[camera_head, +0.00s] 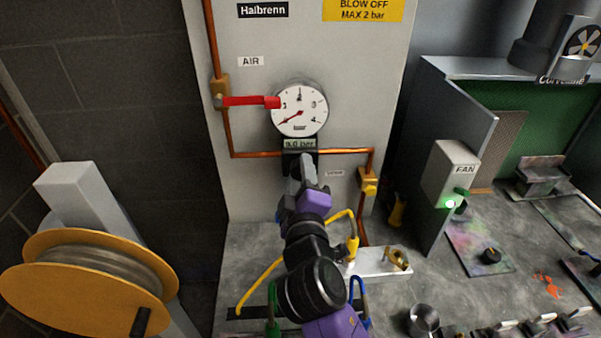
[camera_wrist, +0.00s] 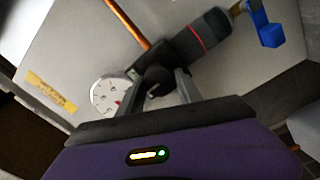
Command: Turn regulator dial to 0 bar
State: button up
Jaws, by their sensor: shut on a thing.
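The round white pressure gauge (camera_head: 299,109) is on the grey panel, its red needle pointing to the lower left, near the low end of the scale. Below it, a small display (camera_head: 299,144) shows a bar reading whose first digit I cannot read surely. The black regulator dial (camera_wrist: 157,80) is between the two fingers of my gripper (camera_wrist: 161,86) in the wrist view, and the fingers are shut on it. In the head view my gripper (camera_head: 303,172) covers most of the dial just under the display. The gauge also shows in the wrist view (camera_wrist: 106,96).
A red valve lever (camera_head: 250,101) lies horizontally left of the gauge, on the copper pipe (camera_head: 320,152). A yellow hose reel (camera_head: 88,282) stands at left. The fan switch box (camera_head: 451,174) and booth are at right. A bench lies below.

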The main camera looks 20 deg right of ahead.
jog(key=o, duration=1.4)
jog(key=shift+c, duration=0.2)
jog(key=b+v, duration=0.2)
jog(key=v, duration=0.5)
jog(key=shift+s+a, duration=0.2)
jog(key=shift+s, duration=0.15)
